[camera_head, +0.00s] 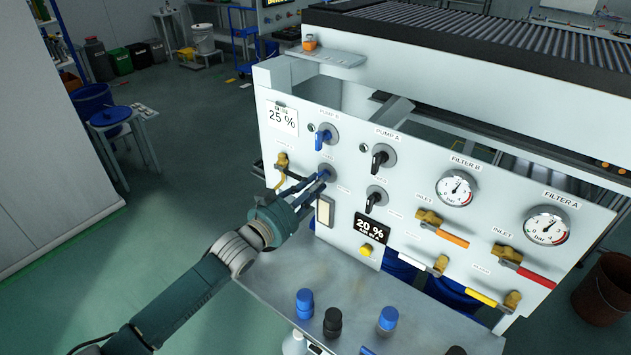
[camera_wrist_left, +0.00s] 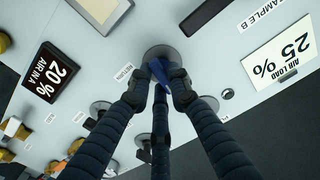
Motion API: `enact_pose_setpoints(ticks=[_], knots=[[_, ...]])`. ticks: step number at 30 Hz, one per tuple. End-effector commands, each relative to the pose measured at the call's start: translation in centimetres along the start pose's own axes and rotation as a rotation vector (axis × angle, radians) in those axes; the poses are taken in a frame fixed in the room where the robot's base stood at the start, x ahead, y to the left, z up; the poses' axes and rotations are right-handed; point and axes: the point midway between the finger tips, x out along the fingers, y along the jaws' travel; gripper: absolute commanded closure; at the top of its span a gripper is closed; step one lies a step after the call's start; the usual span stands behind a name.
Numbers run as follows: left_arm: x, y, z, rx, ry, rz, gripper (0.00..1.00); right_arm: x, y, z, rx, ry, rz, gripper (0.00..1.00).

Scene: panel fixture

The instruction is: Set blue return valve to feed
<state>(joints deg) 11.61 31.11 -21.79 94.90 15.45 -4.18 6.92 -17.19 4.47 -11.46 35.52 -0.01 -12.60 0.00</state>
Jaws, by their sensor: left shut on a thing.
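The blue return valve (camera_head: 327,171) is a small blue knob on a round grey base on the white panel (camera_head: 345,105), below the blue pump B knob (camera_head: 323,137). In the left wrist view the valve (camera_wrist_left: 160,68) is beside a RETURN label (camera_wrist_left: 123,72). My left gripper (camera_head: 318,182) reaches it from the lower left. Its dark fingers (camera_wrist_left: 161,90) are closed around the blue handle. The fingers hide part of the handle, so its exact angle is hard to tell. My right gripper is in neither view.
Black knobs (camera_head: 380,158), gauges (camera_head: 456,188) and inlet valves with coloured handles (camera_head: 443,232) fill the panel to the right. A yellow-handled valve (camera_head: 282,162) is close on the left. Several blue and black caps (camera_head: 304,303) stand on the shelf (camera_head: 268,284) below.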

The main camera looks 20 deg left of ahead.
Motion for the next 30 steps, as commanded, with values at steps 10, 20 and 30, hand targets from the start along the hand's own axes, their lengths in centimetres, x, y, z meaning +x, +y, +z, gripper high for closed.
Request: enact_pose_setpoints(ticks=[10,20,30], knots=[[-0.08,0.21,0.39,-0.167,-0.01,0.002,1.0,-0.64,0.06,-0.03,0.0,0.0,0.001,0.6],[-0.08,0.26,0.43,-0.207,-0.01,0.002,1.0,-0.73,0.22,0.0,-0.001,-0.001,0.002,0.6],[-0.08,0.3,0.45,-0.208,-0.011,0.003,0.72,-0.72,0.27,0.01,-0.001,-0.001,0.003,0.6]])
